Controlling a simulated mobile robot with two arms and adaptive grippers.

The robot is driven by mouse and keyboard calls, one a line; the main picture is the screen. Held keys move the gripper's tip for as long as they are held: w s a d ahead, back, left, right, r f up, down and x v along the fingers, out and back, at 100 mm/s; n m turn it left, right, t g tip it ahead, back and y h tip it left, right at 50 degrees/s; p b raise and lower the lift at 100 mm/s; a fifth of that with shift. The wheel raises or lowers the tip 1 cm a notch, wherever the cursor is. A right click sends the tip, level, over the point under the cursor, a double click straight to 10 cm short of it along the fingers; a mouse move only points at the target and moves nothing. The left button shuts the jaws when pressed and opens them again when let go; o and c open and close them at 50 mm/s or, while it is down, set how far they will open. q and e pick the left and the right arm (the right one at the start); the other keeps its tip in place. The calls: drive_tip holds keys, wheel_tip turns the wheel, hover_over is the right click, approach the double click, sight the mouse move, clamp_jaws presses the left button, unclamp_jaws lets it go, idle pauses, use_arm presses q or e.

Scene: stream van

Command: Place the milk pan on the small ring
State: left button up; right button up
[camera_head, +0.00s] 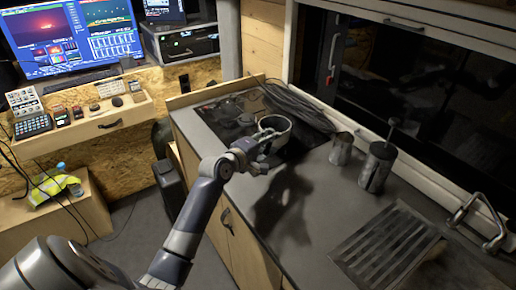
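The milk pan (275,125), a grey round pot with a dark inside, is upright at the right part of the black hob (226,110). My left gripper (262,158) is at the pan's near left side and appears shut on it; its handle is hidden at the fingers. A dark shadow of the arm and pan falls on the counter to the right. Whether the pan's base touches the surface cannot be told. The hob's rings are dark and hard to tell apart, so I cannot single out the small ring. My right gripper is not in view.
A bundle of black cables (297,104) lies at the hob's back right. A small metal cup (341,149) and a taller metal press (377,168) stand on the counter (335,205) right of the pan. A ridged drainer (385,246) and a tap (480,222) are farther right.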

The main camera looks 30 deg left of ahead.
use_arm(q)
drive_tip(key=b+v, duration=0.1)
drive_tip(key=v, duration=1)
drive_tip(key=shift+s, duration=0.2)
